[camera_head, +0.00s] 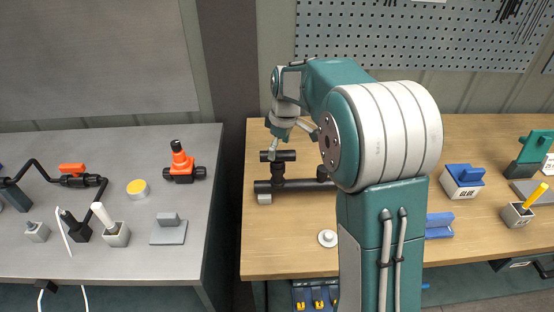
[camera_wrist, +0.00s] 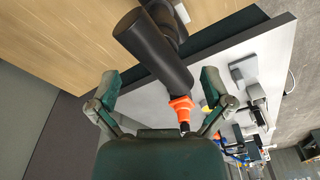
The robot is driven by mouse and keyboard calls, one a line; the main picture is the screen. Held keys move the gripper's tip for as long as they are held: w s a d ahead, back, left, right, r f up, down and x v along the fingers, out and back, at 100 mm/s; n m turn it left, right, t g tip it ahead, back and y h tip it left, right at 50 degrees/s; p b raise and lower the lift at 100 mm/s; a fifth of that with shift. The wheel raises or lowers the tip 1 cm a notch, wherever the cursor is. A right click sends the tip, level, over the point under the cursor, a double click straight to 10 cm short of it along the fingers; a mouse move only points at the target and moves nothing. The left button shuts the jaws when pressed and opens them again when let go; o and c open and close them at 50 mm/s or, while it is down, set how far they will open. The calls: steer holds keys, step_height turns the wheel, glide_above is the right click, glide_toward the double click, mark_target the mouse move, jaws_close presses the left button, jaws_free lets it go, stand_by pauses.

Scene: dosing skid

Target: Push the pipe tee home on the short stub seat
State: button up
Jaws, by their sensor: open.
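The black pipe tee (camera_head: 279,156) stands on the wooden bench, its crossbar level above a lower black pipe (camera_head: 268,187). A short upright part joins the two; I cannot make out the stub seat itself or how deep the tee sits on it. My gripper (camera_head: 288,145) is open just above and beside the crossbar. In the wrist view a thick black cylinder, seemingly the tee's crossbar (camera_wrist: 152,50), reaches into the space between the open fingers of my gripper (camera_wrist: 160,80). I cannot tell whether a finger touches it. My arm hides the right part of the lower pipe.
A small white disc (camera_head: 327,238) lies near the bench front. Across a gap at left, a grey table (camera_head: 130,260) carries an orange-topped valve (camera_head: 181,160) and other fittings. A pegboard (camera_head: 430,35) rises behind.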

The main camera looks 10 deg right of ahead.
mark_target(282, 152)
steer(key=r, duration=0.6)
steer(key=shift+s+d+r, duration=0.1)
steer(key=shift+s+d, duration=0.05)
steer(key=shift+d, duration=0.15)
steer(key=s+a+r+m+t, duration=0.1)
steer(key=s+r+m, duration=0.15)
steer(key=s, duration=0.45)
steer(key=s+r+m+t, duration=0.15)
steer(key=s+r, duration=0.25)
steer(key=s, duration=0.4)
steer(key=s+f+m+t, duration=0.1)
steer(key=s+f+m, duration=0.1)
steer(key=s, duration=0.5)
steer(key=s+f+m+t+h, duration=0.1)
steer(key=s+f+m, duration=0.1)
steer(key=s, duration=0.5)
steer(key=shift+s+m, duration=0.25)
steer(key=shift+m, duration=0.55)
steer(key=shift+a+t, duration=0.1)
steer(key=shift+t, duration=0.15)
